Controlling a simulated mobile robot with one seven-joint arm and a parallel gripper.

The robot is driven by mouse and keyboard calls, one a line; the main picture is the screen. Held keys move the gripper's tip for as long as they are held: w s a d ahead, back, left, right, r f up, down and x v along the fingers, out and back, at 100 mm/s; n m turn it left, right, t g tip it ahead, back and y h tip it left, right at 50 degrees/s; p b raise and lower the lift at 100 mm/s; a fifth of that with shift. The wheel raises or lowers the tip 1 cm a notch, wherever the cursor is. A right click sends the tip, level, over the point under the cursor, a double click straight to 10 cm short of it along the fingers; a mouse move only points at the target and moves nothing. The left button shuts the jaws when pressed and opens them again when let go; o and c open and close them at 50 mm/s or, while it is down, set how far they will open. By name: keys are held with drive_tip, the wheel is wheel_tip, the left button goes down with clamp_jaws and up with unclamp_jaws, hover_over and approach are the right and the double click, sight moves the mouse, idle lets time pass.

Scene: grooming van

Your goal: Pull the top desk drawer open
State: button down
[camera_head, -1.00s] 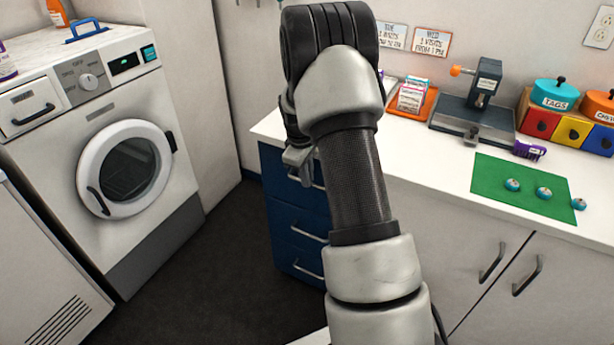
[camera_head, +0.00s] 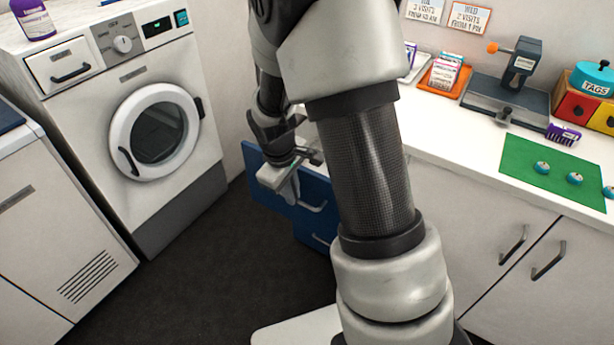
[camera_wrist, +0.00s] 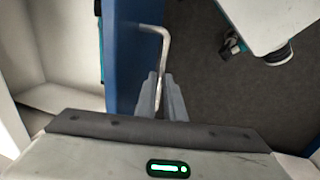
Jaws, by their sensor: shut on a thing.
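The top desk drawer (camera_head: 262,172) has a blue front and stands out from the desk under the white counter. In the wrist view its blue front (camera_wrist: 127,60) shows edge-on, with a pale open space behind it. My gripper (camera_head: 290,190) is at the drawer front. In the wrist view my gripper (camera_wrist: 163,98) is shut on the metal bar handle (camera_wrist: 163,48). My arm hides part of the desk in the head view.
Another drawer handle (camera_head: 313,208) shows below. The washing machine (camera_head: 145,130) stands to the left, with dark floor (camera_head: 215,270) between. The counter holds a green mat (camera_head: 545,170) and an orange tray (camera_head: 440,82).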

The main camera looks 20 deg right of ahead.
drive_tip(key=shift+s+a, duration=0.9)
drive_tip(key=shift+a, duration=0.25)
drive_tip(key=shift+s+a, duration=0.85)
drive_tip(key=shift+a, duration=0.3)
drive_tip(key=c, duration=1.8)
unclamp_jaws()
drive_tip(key=shift+c, duration=0.2)
drive_tip(key=shift+r, duration=0.15)
wheel_tip(320, 180, up, 17)
drive_tip(key=s+a+p, duration=0.2)
drive_tip(key=p, duration=0.1)
drive_tip(key=shift+a+p, duration=0.35)
drive_tip(key=shift+p, duration=0.05)
